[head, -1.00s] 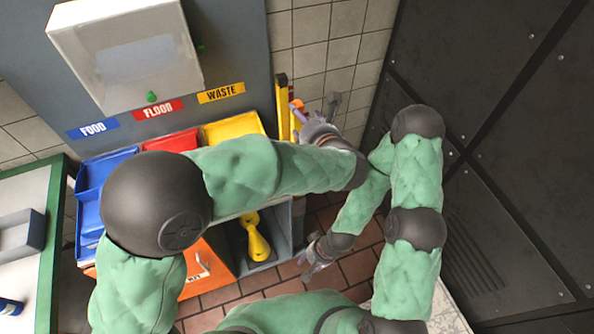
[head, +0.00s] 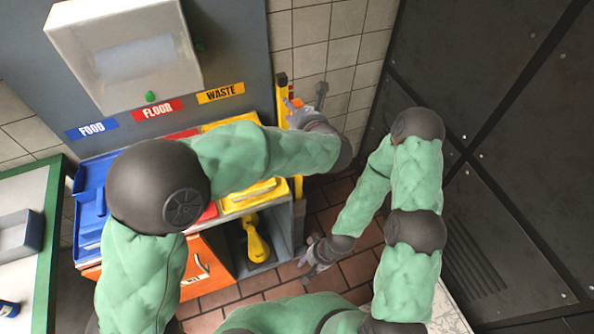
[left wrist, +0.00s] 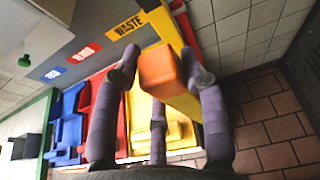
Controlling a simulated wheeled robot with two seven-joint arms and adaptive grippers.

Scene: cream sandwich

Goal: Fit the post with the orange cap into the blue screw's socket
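An orange cap (left wrist: 160,68) shows between the fingers of my left gripper (left wrist: 160,72) in the left wrist view, in front of a yellow bar. The fingers stand around the cap, and a gap shows on its left side; no firm grip shows. In the head view, the cap (head: 294,103) peeks out beside my left gripper (head: 304,114), near the wall; the post below it is mostly hidden. My right gripper (head: 311,266) hangs low over the tiled floor, fingers apart and empty. I cannot make out a blue screw or socket in either view.
A yellow bottle-like object (head: 256,240) stands in the grey cabinet. A dark panelled wall (head: 500,130) closes the right side. Brown floor tiles (head: 240,286) lie clear below.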

